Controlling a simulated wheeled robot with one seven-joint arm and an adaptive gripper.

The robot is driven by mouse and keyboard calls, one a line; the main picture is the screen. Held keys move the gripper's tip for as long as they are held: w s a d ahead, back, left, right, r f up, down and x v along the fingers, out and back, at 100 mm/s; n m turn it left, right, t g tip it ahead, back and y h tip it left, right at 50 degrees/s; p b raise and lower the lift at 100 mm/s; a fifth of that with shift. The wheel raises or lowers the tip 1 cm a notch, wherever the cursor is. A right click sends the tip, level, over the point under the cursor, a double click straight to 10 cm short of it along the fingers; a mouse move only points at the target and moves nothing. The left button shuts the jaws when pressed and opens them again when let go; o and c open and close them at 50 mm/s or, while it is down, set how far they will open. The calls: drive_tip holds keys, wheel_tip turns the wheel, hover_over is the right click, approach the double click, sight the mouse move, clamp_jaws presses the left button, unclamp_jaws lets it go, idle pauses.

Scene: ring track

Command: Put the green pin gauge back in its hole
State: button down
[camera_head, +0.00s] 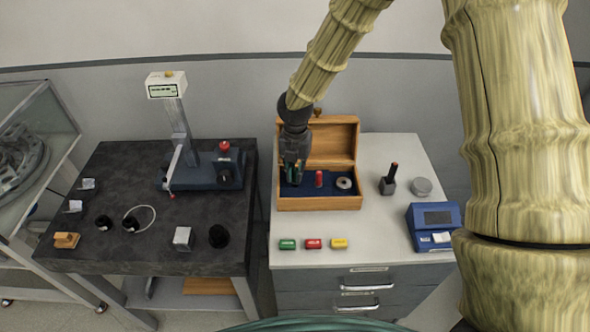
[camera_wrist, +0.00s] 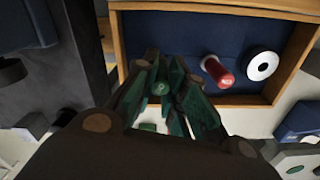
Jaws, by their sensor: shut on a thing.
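The green pin gauge (camera_wrist: 160,89) shows end-on between the fingers of my gripper (camera_wrist: 166,76) in the wrist view. My gripper is shut on it. In the head view my gripper (camera_head: 293,174) points down over the left part of the open wooden box (camera_head: 320,203). The box has a dark blue insert (camera_head: 331,188), which also shows in the wrist view (camera_wrist: 185,32). A red pin (camera_head: 319,179) stands upright in the insert, right of my gripper. I cannot make out the green pin's hole, nor whether the pin touches the insert.
A metal ring (camera_head: 344,183) sits at the box's right. The raised lid (camera_head: 333,142) stands behind my gripper. Green, red and yellow blocks (camera_head: 313,244) lie in front. A black pin in a block (camera_head: 389,181) and a blue device (camera_head: 434,226) stand right.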

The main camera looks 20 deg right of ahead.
drive_tip(key=shift+f, duration=0.7)
drive_tip(key=c, duration=1.4)
unclamp_jaws()
wheel_tip(320, 180, up, 12)
drive_tip(key=shift+r, duration=0.1)
